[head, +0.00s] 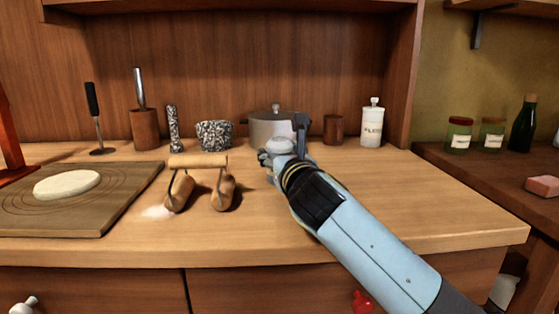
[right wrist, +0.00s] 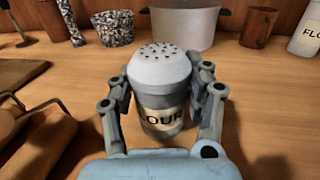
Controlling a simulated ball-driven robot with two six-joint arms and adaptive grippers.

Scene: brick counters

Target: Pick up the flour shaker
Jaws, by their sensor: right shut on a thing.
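The flour shaker (right wrist: 160,101) has a pale domed top with holes and a dark-grey body with a label reading "FLOUR". In the right wrist view it stands upright between the fingers of my right gripper (right wrist: 165,100), which is shut on it. In the head view only the shaker's pale top (head: 279,145) shows past my right gripper (head: 276,160); the arm hides the rest. I cannot tell whether its base touches the counter. My left gripper is not in view.
A metal pot (head: 268,128) stands just behind the shaker. Two wooden rollers with a handle (head: 198,160) lie to the left, beside a board (head: 70,212) with dough (head: 67,184). A white flour canister (head: 372,125) and a brown cup (head: 333,129) stand at the back right. The counter's right part is clear.

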